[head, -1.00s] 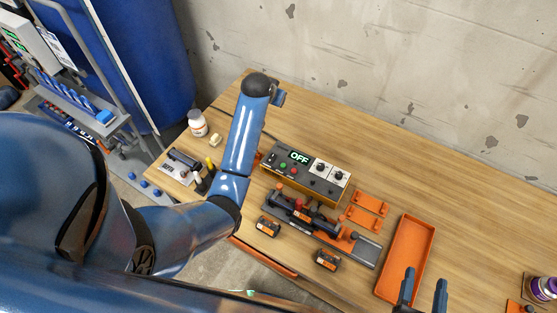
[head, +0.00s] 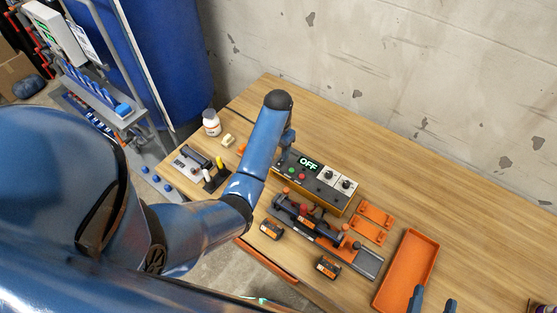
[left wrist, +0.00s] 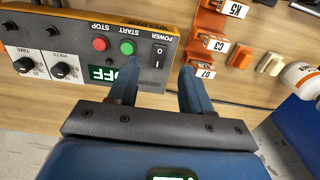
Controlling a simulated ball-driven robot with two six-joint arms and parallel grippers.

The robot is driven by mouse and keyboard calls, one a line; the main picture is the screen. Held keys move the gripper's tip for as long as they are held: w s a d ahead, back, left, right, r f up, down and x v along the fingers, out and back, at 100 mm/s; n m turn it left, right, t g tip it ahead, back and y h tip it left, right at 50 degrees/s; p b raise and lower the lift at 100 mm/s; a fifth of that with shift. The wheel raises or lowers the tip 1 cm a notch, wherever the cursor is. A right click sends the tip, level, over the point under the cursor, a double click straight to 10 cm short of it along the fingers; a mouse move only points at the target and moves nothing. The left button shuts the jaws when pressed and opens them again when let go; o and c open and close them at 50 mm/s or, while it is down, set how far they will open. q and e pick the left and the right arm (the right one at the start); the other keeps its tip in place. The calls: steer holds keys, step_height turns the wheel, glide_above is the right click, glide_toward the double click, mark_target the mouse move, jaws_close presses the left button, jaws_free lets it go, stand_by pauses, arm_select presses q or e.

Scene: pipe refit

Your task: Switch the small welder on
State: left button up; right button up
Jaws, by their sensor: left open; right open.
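The small welder (head: 334,195) is a grey and yellow box on the bench, its green display (head: 308,163) reading OFF. In the left wrist view the welder (left wrist: 82,15) appears upside down, with its black POWER rocker switch (left wrist: 158,53), green START button (left wrist: 127,47) and red STOP button (left wrist: 100,43). My left gripper (left wrist: 157,68) is open and empty, its fingertips on either side of the rocker in the picture; contact cannot be told. In the head view my arm hides the welder's left end. My right gripper (head: 432,298) is open at the bottom edge.
A clamp fixture (head: 322,228) lies in front of the welder, with two small dark blocks, one of them here (head: 271,229). Orange brackets (head: 372,218) and an orange tray (head: 432,246) lie to the right. A white bottle (head: 211,124) stands at the left. The bench's back right is clear.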

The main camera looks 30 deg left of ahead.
mark_target(278, 165)
arm_select(q)
step_height(278, 165, down, 6)
steer(key=shift+f, duration=0.25)
